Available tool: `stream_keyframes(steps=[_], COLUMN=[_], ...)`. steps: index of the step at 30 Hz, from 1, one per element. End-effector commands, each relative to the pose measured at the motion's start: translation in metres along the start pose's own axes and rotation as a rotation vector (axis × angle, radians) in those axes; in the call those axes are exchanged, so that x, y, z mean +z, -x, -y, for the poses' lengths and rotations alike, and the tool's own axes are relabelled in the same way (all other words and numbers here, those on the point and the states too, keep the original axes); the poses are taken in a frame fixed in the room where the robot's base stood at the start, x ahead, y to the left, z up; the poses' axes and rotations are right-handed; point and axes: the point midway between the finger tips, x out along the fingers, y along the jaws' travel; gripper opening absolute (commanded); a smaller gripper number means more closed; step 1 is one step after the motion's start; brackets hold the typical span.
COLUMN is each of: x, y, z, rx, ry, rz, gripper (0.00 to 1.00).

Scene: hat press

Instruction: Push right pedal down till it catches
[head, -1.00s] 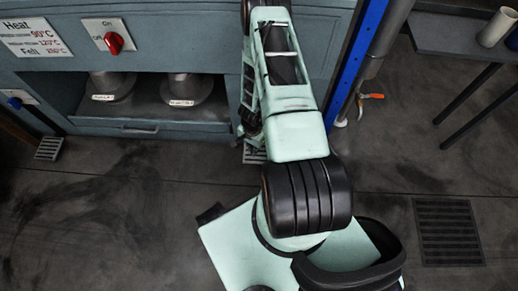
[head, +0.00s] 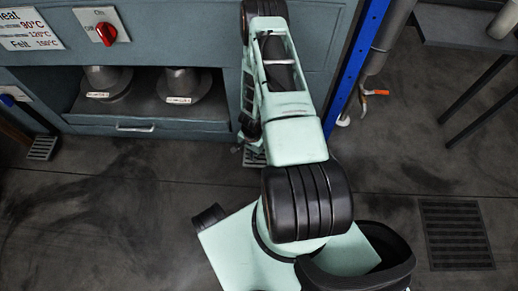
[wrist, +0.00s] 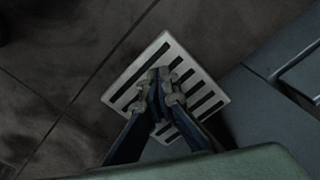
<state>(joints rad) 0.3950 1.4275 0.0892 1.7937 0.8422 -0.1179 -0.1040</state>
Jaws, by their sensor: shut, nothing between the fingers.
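The right pedal is a pale slotted plate (wrist: 196,84) low by the cabinet's base. In the head view only part of this right pedal (head: 254,159) shows below my arm. My gripper (wrist: 160,86) is shut and empty, with its fingertips over the middle of the pedal in the wrist view. I cannot tell whether the tips touch the plate. The fingers and my wrist hide part of it. How far down the pedal sits is not clear.
A similar left pedal (head: 42,147) sits at the cabinet's lower left. The cabinet (head: 190,45) carries a red knob (head: 107,33) and a shelf with metal forms (head: 180,85). A blue post (head: 352,70) stands right of my arm. A floor grate (head: 456,234) lies at right.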

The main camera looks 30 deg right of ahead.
Motion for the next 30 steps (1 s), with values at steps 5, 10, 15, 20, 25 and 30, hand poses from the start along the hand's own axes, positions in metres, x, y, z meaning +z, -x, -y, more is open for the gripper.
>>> stream_keyframes(steps=[5,10,15,20,25,30], x=[0.0,0.0,0.0,0.0,-0.001,-0.001], y=[-0.015,-0.026,-0.037,-0.049,-0.061,-0.073], z=[-0.001,-0.001,-0.001,-0.001,-0.001,-0.001], rx=[0.001,0.001,0.001,0.001,0.001,0.001], ry=[-0.001,-0.001,0.0,-0.001,-0.002,0.0], rz=[0.0,0.0,0.0,-0.001,-0.002,-0.002], gripper=[0.0,0.0,0.0,0.0,0.0,0.0])
